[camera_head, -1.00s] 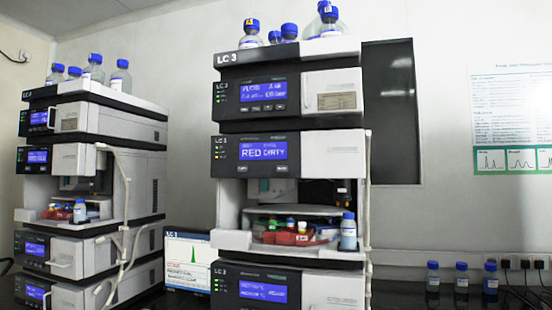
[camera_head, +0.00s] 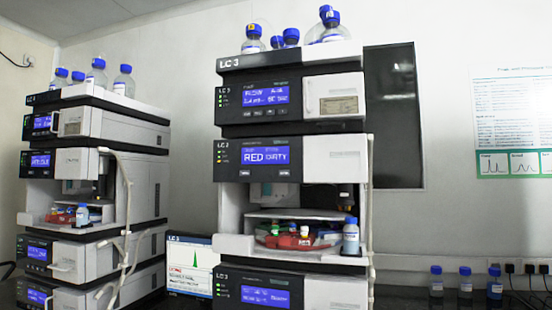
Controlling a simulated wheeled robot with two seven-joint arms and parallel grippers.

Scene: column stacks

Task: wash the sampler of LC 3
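The LC 3 stack (camera_head: 290,66) stands in the middle of the head view, several modules high. Its sampler module (camera_head: 265,156) has a blue screen that seems to read "RED DIRTY". Below that screen is an open bay with a red tray (camera_head: 288,241) holding small capped vials. A blue-capped bottle (camera_head: 351,238) with pale blue liquid stands on the ledge at the right of the bay. Neither of my grippers shows in the view.
A second column stack (camera_head: 95,180) stands at the left, with its own bay and bottle. A monitor (camera_head: 189,262) sits between the stacks. Several blue-capped bottles (camera_head: 332,26) stand on top of LC 3. Three small bottles (camera_head: 465,283) stand at the right on the dark bench.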

